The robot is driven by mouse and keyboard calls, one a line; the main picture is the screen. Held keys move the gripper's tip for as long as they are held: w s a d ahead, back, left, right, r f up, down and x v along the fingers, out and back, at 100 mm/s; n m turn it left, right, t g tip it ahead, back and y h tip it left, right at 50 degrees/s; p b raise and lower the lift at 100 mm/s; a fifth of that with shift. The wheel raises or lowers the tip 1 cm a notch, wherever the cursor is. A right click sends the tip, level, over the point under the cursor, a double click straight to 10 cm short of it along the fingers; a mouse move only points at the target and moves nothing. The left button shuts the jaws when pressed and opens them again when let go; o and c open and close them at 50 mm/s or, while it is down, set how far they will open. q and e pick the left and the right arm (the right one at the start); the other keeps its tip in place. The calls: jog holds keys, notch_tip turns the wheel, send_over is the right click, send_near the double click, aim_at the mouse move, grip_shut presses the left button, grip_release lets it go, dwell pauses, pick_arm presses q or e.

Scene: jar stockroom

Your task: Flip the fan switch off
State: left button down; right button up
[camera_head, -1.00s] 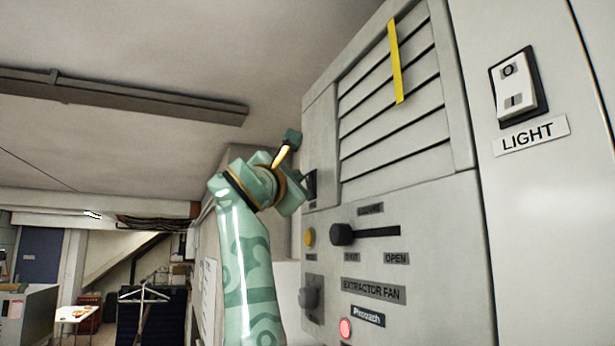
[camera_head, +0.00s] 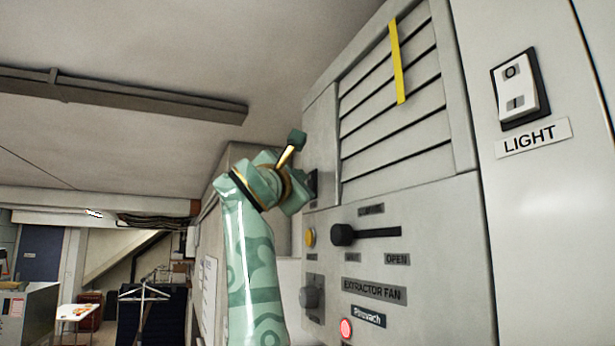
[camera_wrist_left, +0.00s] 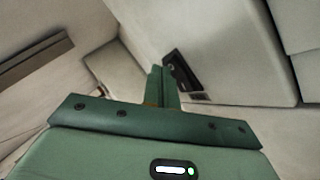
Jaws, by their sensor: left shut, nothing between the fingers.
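A dark rocker switch (camera_head: 313,184) is on the left part of the grey extractor fan panel (camera_head: 420,230), partly hidden behind my left wrist in the head view. In the left wrist view the dark switch (camera_wrist_left: 183,72) shows just right of the fingers, with a small label (camera_wrist_left: 200,97) below it. I cannot read the label or tell which way the rocker is tipped. My left gripper (camera_head: 297,140) is shut and empty, up and left of the switch in the head view. It also shows in the left wrist view (camera_wrist_left: 158,72). I cannot tell whether it touches the panel.
A black slider knob (camera_head: 342,234), a yellow button (camera_head: 310,237), a grey knob (camera_head: 309,298) and a lit red button (camera_head: 346,328) are lower on the panel. A yellow ribbon (camera_head: 397,62) hangs on the louvres. A white LIGHT switch (camera_head: 515,87) is at the right.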

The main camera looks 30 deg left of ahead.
dwell(0.3)
pick_arm(q)
jog(key=shift+s+a+f+b, duration=0.1)
jog(key=shift+s+a+b, duration=0.45)
jog(key=shift+s+b, duration=0.05)
jog(key=s+a+b, duration=0.1)
jog(key=s, duration=0.1)
jog(key=s+a+b, duration=0.1)
jog(key=a+b, duration=0.1)
jog(key=shift+s+f, duration=0.35)
jog(key=shift+a, duration=0.1)
dwell(0.4)
